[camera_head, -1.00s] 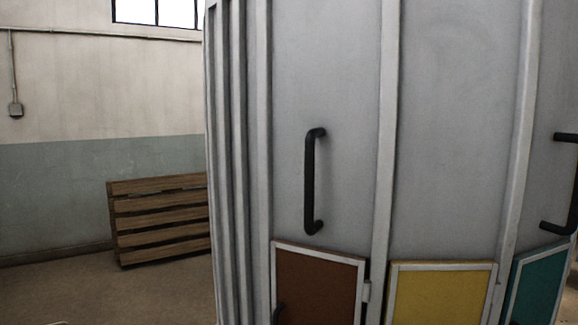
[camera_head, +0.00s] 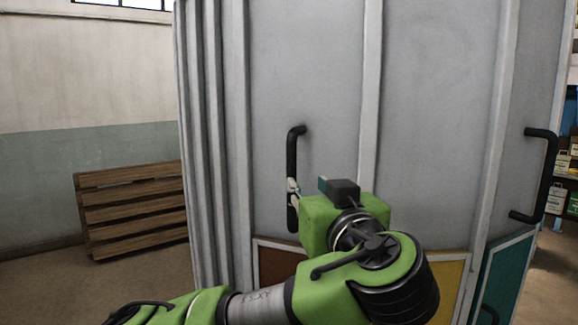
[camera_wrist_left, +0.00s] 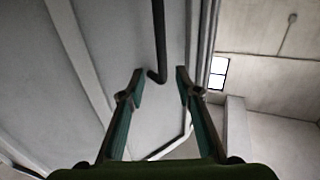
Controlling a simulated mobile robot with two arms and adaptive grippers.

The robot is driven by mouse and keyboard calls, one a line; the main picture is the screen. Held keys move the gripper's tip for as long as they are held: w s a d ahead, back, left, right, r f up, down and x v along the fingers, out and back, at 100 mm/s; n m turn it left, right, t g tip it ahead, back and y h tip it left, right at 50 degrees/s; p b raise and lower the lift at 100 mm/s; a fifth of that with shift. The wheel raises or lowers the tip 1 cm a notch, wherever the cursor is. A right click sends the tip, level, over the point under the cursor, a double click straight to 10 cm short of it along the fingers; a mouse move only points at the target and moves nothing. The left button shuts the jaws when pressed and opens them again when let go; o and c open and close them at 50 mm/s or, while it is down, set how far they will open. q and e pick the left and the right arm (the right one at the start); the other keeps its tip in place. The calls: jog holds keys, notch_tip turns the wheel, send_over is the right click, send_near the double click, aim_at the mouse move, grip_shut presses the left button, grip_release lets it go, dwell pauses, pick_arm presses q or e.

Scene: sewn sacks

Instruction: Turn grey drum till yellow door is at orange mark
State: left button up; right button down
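The grey drum (camera_head: 440,110) fills the middle of the head view. It has upright ribs and black bar handles. The yellow door (camera_head: 453,274) is low on it, partly covered by my left arm. A brown door (camera_head: 275,263) is to its left and a teal door (camera_head: 508,270) to its right. My left gripper (camera_head: 293,193) is at the lower part of the upright black handle (camera_head: 293,150) above the brown door. In the left wrist view its fingers (camera_wrist_left: 159,82) are apart, with the handle's end (camera_wrist_left: 157,55) between them in the picture. I see no orange mark. My right gripper is out of view.
A wooden slatted crate or pallet (camera_head: 130,205) stands by the wall at left. A second black handle (camera_head: 545,175) sticks out at the drum's right. Shelves with goods (camera_head: 565,170) stand beyond the right edge. The floor at left is bare.

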aim_at(292, 170)
pick_arm(q)
jog(key=p+x, duration=0.2)
jog(key=x, duration=0.3)
jog(key=p+x, duration=0.2)
jog(key=x, duration=0.4)
jog(key=shift+w+a+r+p, duration=0.1)
jog(key=shift+w+a+p, duration=0.2)
jog(key=shift+p, duration=0.1)
jog(key=shift+w+a, duration=0.15)
jog(key=shift+w, duration=0.45)
grip_shut()
jog(key=shift+f, duration=0.2)
